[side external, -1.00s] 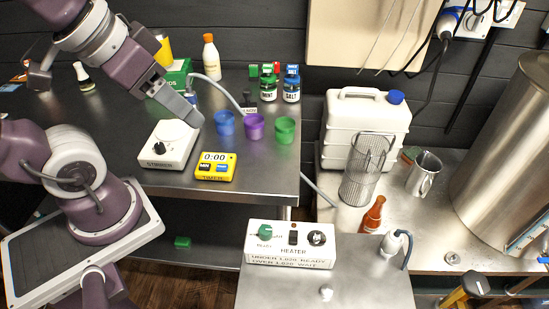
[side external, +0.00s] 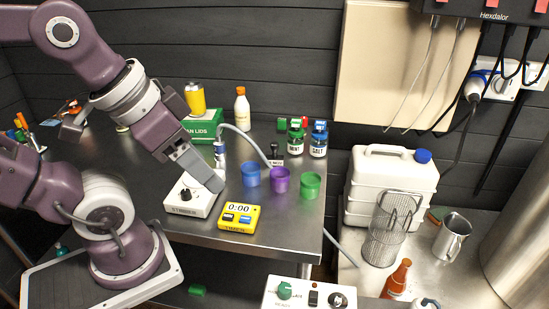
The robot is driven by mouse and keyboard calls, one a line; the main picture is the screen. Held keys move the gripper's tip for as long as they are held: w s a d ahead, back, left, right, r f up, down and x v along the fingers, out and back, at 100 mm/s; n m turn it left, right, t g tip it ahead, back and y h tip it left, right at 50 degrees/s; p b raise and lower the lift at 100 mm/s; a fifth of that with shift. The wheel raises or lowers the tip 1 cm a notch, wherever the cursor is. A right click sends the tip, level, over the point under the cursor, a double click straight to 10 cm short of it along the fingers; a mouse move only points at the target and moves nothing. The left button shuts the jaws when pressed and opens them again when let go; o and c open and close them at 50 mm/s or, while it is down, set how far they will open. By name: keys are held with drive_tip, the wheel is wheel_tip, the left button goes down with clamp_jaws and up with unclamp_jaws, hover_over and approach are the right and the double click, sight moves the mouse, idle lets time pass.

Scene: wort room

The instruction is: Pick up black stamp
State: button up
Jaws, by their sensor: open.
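A small black upright object with a pale label at its base (side external: 275,155), which looks like the black stamp, stands on the steel table behind the blue and purple cups. My gripper (side external: 214,182) points down and to the right above the white stirrer box, left of the blue cup. It is open with nothing seen between its fingers, and it is apart from the stamp, to its left and nearer the camera. The finger gap is hard to see from this side.
Blue (side external: 251,175), purple (side external: 280,181) and green (side external: 311,186) cups stand in a row. The stirrer (side external: 187,200) and yellow timer (side external: 239,218) are in front. Mint (side external: 296,140) and salt (side external: 319,142) jars stand behind. A pale hose runs close by the stamp.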

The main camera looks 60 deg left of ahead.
drive_tip(key=shift+c, duration=1.1)
drive_tip(key=w+f+n+t, duration=0.1)
drive_tip(key=w+f+n, duration=0.15)
drive_tip(key=w, duration=0.95)
drive_tip(key=n+t+y, duration=0.2)
drive_tip(key=n+y, duration=0.5)
drive_tip(key=y, duration=0.2)
approach(274, 146)
drive_tip(key=shift+m, duration=0.25)
drive_tip(key=x, duration=0.4)
drive_tip(key=shift+a+f, duration=0.1)
drive_tip(key=shift+a, duration=0.1)
drive_tip(key=x, duration=0.7)
drive_tip(key=shift+w, duration=0.15)
clamp_jaws()
